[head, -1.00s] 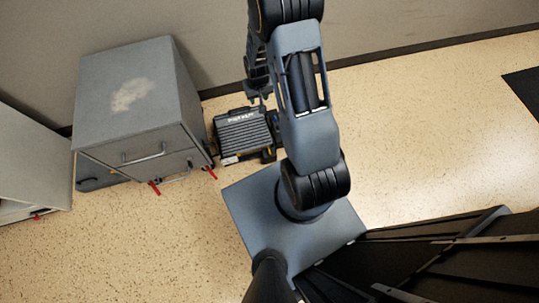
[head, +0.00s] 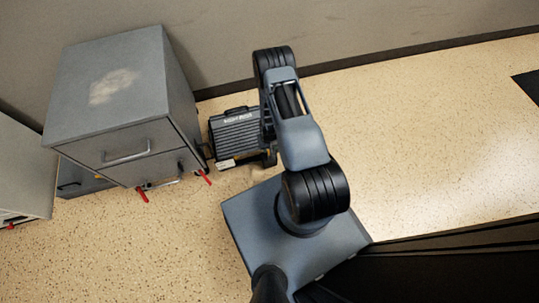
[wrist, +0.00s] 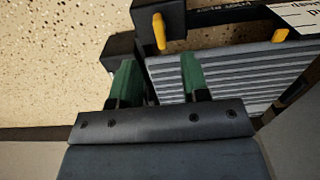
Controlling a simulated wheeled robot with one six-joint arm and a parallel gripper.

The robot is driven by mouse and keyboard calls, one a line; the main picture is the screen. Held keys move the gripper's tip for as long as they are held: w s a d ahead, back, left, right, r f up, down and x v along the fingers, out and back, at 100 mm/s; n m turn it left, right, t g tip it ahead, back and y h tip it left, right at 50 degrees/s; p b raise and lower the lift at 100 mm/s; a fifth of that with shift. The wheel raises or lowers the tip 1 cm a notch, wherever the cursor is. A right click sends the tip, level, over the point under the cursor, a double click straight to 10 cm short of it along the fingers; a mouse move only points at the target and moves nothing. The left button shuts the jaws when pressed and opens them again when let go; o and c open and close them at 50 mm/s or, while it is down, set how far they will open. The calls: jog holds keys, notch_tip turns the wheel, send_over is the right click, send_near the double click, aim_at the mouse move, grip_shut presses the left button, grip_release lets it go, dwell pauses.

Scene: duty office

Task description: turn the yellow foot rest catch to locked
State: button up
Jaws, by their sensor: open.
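The foot rest (head: 236,132), dark with a ridged grey top, stands on the floor beside the grey cabinet in the head view. Its ridged plate (wrist: 235,75) also fills the right of the wrist view. A yellow catch (wrist: 159,31) sticks out of a dark block at the foot rest's corner. A second yellow piece (wrist: 280,35) shows further right. I cannot tell which way the catch is set. My gripper (wrist: 158,80) is open, with green fingertips and nothing between them. In the picture the catch lies just beyond the fingertips, apart from them. My arm hides the gripper in the head view.
A grey drawer cabinet (head: 112,88) with red levers (head: 142,194) stands close to the foot rest's left. The wall (head: 400,35) is behind. A white label (wrist: 300,15) is partly visible in the wrist view. Floor to the right is open.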

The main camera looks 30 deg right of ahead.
notch_tip(320, 180, down, 7)
jog(key=b, duration=0.2)
jog(key=shift+f+b, duration=0.1)
jog(key=shift+b, duration=0.2)
grip_shut()
